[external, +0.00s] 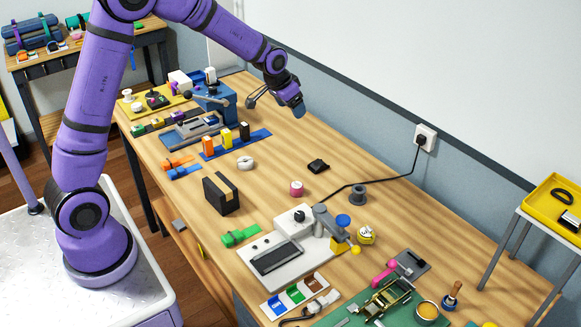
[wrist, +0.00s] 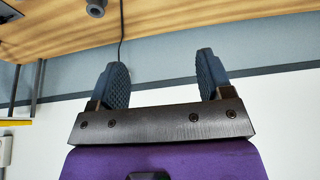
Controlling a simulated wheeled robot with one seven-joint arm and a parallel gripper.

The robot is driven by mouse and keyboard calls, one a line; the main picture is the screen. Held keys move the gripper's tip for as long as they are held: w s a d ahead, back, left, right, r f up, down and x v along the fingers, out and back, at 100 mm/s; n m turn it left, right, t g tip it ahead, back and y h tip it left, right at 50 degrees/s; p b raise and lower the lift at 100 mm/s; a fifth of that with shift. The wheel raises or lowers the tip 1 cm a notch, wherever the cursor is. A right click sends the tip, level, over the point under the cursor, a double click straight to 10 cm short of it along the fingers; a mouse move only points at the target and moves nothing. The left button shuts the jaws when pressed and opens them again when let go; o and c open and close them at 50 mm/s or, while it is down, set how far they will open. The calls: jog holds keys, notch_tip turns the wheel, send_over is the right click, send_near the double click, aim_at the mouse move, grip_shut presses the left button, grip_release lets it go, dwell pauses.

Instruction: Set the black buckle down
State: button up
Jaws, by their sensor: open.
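A small black block-like piece (external: 318,166), which looks like the black buckle, lies flat on the wooden workbench (external: 300,135), right of its middle. My gripper (external: 294,105) is raised over the bench's far side near the wall, apart from the black piece. In the wrist view, my gripper's two blue-grey ribbed fingers (wrist: 160,72) stand wide apart with nothing between them. The black piece cannot be made out in the wrist view.
A black cord (external: 385,177) runs to the wall outlet (external: 424,138). A black box (external: 220,193) stands to the left. Bare wood surrounds the black piece.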

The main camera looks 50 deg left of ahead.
jog(key=s+d+r, duration=0.2)
jog(key=s+r, duration=0.9)
jog(key=s+d+r, duration=0.1)
jog(key=s+r, duration=0.1)
jog(key=s, duration=1.3)
jog(key=s+d+r, duration=0.1)
jog(key=s+r, duration=0.1)
jog(key=s, duration=1.4)
jog(key=shift+s+r+t, duration=0.3)
jog(key=shift+r, duration=0.1)
